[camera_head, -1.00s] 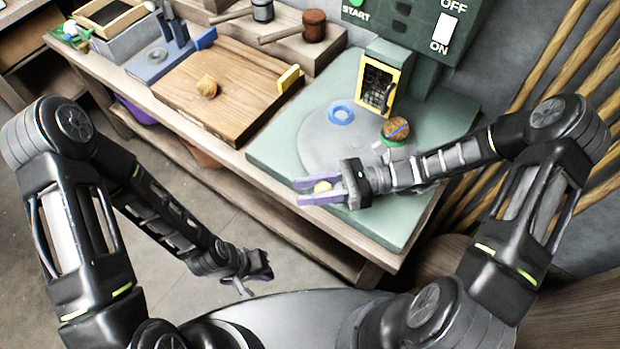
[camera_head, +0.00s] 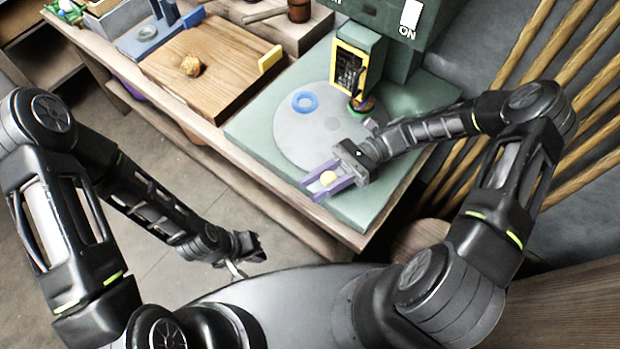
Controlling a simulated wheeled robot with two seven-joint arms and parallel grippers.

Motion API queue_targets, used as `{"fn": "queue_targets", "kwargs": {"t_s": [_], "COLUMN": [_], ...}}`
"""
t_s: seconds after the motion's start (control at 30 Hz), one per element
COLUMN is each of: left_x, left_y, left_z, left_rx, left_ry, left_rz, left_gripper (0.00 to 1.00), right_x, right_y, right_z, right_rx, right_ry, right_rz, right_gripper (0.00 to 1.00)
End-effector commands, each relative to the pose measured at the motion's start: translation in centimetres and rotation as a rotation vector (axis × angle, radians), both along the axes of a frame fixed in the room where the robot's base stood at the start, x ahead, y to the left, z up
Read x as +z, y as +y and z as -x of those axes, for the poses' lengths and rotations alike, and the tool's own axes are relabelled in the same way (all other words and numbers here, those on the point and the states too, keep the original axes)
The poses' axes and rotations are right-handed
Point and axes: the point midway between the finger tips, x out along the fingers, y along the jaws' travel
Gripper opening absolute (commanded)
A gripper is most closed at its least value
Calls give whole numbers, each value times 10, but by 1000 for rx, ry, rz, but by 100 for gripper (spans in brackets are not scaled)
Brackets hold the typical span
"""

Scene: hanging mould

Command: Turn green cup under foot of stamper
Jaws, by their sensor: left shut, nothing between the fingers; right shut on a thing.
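The green cup (camera_head: 364,111), with a brown filling, stands at the back right of the round grey turntable (camera_head: 290,130). It is close beside the lower end of the yellow-framed stamper part (camera_head: 350,72) and partly hidden; I cannot tell whether it is fully under the foot. My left gripper (camera_head: 252,250) is shut and empty, low in front of the bench.
A wooden board (camera_head: 215,70) with a brown lump (camera_head: 191,66) and a yellow block (camera_head: 270,59) is on the left. Wooden slats (camera_head: 520,70) stand at the right. Floor shows left of the bench.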

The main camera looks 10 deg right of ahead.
Motion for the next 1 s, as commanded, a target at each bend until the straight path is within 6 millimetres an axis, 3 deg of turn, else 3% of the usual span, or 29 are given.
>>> {"fn": "queue_targets", "kwargs": {"t_s": [0.67, 0.7, 0.9, 1.0], "left_x": [4, 4, 4, 5], "left_y": [0, 0, 0, 0], "left_z": [1, 1, 1, 1], "left_rx": [1, 1, 1, 1], "left_ry": [3, 3, 3, 3], "left_rz": [-2, -2, -2, -2], "left_gripper": [0, 0, 0, 0], "right_x": [-2, -2, -1, -1], "right_y": [-7, -7, -7, -7], "right_z": [2, 2, 2, 2], "right_rx": [41, 41, 41, 41], "right_ry": [0, 0, 0, 0], "right_rz": [3, 3, 1, 1], "right_gripper": [0, 36, 52, 53]}}
